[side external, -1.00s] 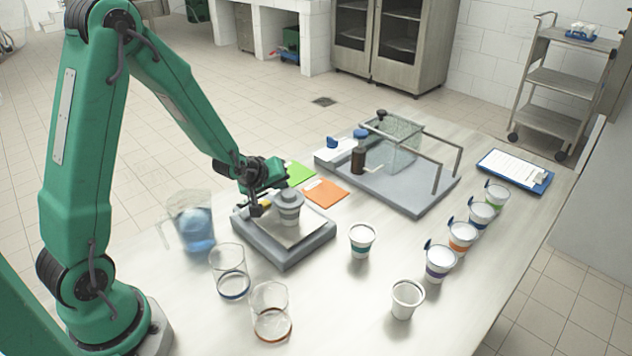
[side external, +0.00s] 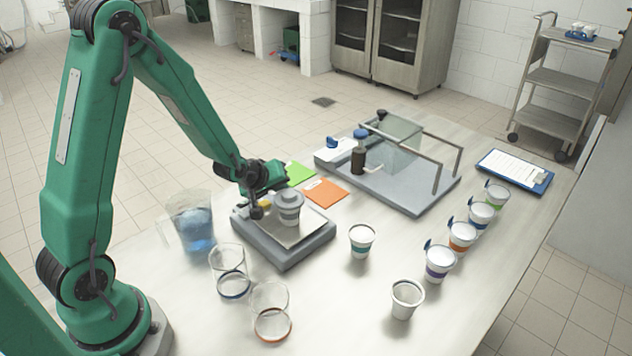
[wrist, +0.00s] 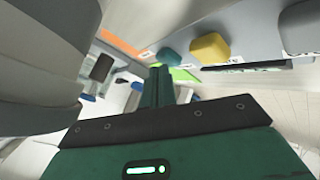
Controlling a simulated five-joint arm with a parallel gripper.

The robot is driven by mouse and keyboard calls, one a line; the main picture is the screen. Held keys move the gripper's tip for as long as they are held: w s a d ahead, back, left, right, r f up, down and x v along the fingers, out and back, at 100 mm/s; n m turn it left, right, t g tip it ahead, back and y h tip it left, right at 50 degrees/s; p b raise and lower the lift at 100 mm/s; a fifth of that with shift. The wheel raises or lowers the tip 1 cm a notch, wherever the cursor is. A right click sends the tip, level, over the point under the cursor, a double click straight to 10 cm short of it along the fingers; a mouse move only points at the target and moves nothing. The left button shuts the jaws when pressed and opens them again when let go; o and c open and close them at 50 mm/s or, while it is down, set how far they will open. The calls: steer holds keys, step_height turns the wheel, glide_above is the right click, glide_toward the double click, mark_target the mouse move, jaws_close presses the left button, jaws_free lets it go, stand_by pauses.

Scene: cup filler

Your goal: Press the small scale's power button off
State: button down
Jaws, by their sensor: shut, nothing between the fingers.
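The small scale (side external: 292,257) is a grey box with a pale square pan, left of the table's middle. In the wrist view a yellow button (wrist: 210,47), a teal button (wrist: 167,56) and a grey button (wrist: 303,27) show on the scale's sloped face; which one is power I cannot tell. My gripper (side external: 257,212) is at the scale's back left edge, beside the cup. Its shut, empty fingers also show in the wrist view (wrist: 161,85), close to the teal button. Contact cannot be told.
A clear jug with blue liquid (side external: 195,228) stands left of the scale. Two empty glasses (side external: 230,275) are in front of it. A small cup (side external: 361,240) is to its right. Green and orange cards (side external: 325,193) lie behind. A grey tray with a rack (side external: 400,190) stands farther back.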

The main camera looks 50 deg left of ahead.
steer(key=shift+r, duration=0.6)
steer(key=shift+r, duration=0.2)
step_height(320, 180, up, 6)
steer(key=shift+f, duration=0.15)
stand_by(0.9)
